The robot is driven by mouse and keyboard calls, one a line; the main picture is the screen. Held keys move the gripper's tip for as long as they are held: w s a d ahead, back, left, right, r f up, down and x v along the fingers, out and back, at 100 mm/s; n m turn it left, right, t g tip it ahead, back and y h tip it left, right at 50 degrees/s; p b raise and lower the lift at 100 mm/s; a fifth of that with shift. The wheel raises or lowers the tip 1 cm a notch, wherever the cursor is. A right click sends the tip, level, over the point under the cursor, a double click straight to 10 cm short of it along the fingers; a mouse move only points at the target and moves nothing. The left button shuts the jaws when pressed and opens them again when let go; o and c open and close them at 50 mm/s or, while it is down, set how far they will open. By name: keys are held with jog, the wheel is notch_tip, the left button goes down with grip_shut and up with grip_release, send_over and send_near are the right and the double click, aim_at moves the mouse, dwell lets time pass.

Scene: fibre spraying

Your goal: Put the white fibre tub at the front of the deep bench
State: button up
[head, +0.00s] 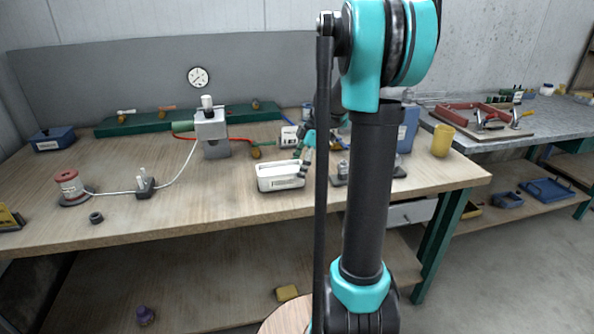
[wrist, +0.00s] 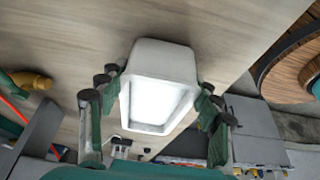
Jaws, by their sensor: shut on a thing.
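My gripper (head: 303,158) is at the tub's right end in the head view, partly hidden by my arm. In the wrist view, my gripper (wrist: 160,82) has its dark and green fingers on either side of the tub (wrist: 162,52), shut on it.
A grey stand (head: 212,140) with red and white lines is behind and left of the tub. A red spool (head: 71,187) is at the left. A yellow cup (head: 442,140) is at the right end.

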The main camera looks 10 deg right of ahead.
jog(key=shift+f, duration=0.2)
jog(key=shift+f, duration=0.15)
jog(key=o, duration=1.4)
jog(key=v, duration=1.2)
